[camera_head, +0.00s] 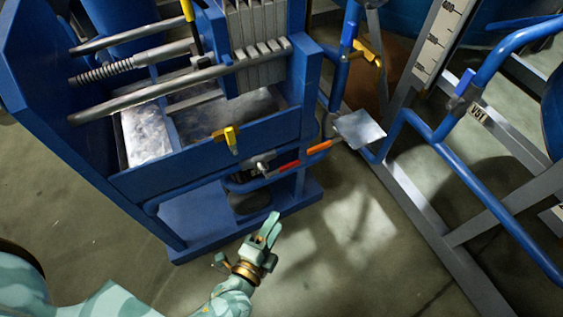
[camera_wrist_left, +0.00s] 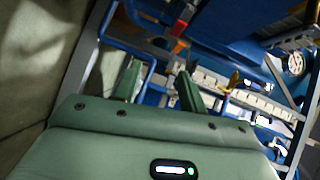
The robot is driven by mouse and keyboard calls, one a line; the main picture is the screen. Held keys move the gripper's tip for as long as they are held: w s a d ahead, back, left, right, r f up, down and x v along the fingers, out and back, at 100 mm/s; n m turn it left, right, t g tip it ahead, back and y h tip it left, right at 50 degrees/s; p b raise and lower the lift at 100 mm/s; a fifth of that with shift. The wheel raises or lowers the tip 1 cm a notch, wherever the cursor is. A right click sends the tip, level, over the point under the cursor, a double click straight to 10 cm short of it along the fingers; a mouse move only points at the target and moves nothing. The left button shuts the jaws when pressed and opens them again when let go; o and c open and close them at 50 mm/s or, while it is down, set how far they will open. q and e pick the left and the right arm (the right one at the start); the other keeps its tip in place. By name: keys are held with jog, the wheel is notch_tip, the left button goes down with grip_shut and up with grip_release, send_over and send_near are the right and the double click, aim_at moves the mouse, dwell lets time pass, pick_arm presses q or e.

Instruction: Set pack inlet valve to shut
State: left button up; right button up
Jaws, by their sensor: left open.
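Several valve handles show in the head view, and I cannot tell for sure which belongs to the pack inlet valve. A red lever (camera_head: 289,166) and an orange lever (camera_head: 320,147) lie along the pipe at the press's lower right. A yellow handle (camera_head: 231,139) stands on the press's front edge. My left gripper (camera_head: 270,227) is open and empty, above the floor in front of the press, below and apart from the red lever. In the left wrist view its two fingers (camera_wrist_left: 158,86) are apart, with an orange-red handle (camera_wrist_left: 179,46) beyond them. My right gripper is not in view.
The blue filter press (camera_head: 205,163) with its grey plates (camera_head: 257,40) fills the upper left. A square metal plate (camera_head: 360,129) sticks out at the pipe junction. Blue pipes and a grey frame (camera_head: 430,205) stand right, with a V51 tag (camera_head: 478,113). The floor between is clear.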

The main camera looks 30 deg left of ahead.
aim_at(289, 168)
pick_arm(q)
jog(key=w+a+b, duration=0.1)
jog(key=w+b, duration=0.1)
jog(key=w, duration=0.3)
jog(key=w+a+y+b, duration=0.1)
jog(key=w+b, duration=0.1)
jog(key=w, duration=0.4)
jog(key=w+a+t+y+b, duration=0.1)
jog(key=w+b, duration=0.1)
jog(key=w, duration=0.3)
jog(key=shift+w+a+r, duration=0.15)
jog(key=shift+r, duration=0.1)
jog(key=shift+w+r+b, duration=0.2)
jog(key=shift+w+b, duration=0.1)
jog(key=shift+w, duration=0.2)
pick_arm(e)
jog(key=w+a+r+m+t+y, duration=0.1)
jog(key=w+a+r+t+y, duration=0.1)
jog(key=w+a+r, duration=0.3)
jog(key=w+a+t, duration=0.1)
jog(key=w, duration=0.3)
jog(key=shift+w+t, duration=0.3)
pick_arm(q)
grip_shut()
